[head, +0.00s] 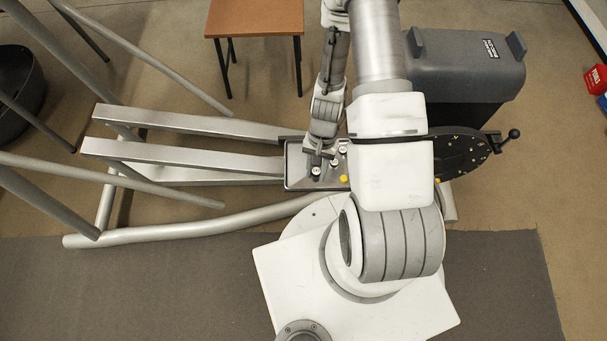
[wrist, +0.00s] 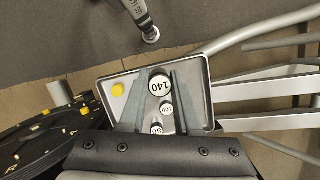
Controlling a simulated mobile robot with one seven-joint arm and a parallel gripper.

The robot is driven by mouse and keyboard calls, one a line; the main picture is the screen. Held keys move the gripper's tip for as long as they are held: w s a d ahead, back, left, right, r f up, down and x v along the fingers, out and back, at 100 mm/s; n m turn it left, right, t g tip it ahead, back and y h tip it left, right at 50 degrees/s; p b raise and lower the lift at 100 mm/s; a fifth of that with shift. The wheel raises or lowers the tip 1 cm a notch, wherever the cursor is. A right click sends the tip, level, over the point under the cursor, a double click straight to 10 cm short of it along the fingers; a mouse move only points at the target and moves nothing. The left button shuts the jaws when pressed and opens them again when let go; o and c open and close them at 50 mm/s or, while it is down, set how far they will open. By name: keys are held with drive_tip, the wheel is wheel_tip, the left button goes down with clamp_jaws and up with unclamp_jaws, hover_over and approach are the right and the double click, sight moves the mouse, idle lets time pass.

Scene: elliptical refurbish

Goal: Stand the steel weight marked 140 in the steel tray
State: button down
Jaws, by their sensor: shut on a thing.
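The steel weight marked 140 (wrist: 160,86) is upright, its round white label facing the wrist camera. My gripper (wrist: 162,73) is shut on it, one grey finger on each side. In the head view my gripper (head: 318,156) is over the steel tray (head: 291,169). The tray, a shallow rectangular one with a raised rim, also shows in the wrist view (wrist: 200,119). The 140 weight is within the tray's outline; whether its base touches the floor is hidden.
A smaller weight marked 100 (wrist: 166,108) and another small weight (wrist: 157,126) stand near it between my fingers. A yellow knob-like piece (wrist: 118,90) is at the tray's left side. A dark round plate (head: 462,153) and silver beams (head: 190,155) flank the tray.

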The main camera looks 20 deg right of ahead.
drive_tip(key=w+a+f, duration=0.2)
drive_tip(key=w, duration=0.1)
drive_tip(key=shift+a+f, duration=0.25)
drive_tip(key=shift+a, duration=0.05)
drive_tip(key=shift+w+d+b+x, duration=0.2)
drive_tip(key=shift+b+x, duration=0.15)
drive_tip(key=shift+x, duration=0.55)
drive_tip(key=shift+w+d+b+x, duration=0.15)
drive_tip(key=shift+b+x, duration=0.2)
drive_tip(key=shift+x, duration=0.6)
drive_tip(key=shift+a+f, duration=0.1)
drive_tip(key=shift+f, duration=0.05)
drive_tip(key=shift+f, duration=0.2)
drive_tip(key=c, duration=0.6)
unclamp_jaws()
drive_tip(key=shift+r, duration=0.1)
drive_tip(key=shift+r, duration=0.1)
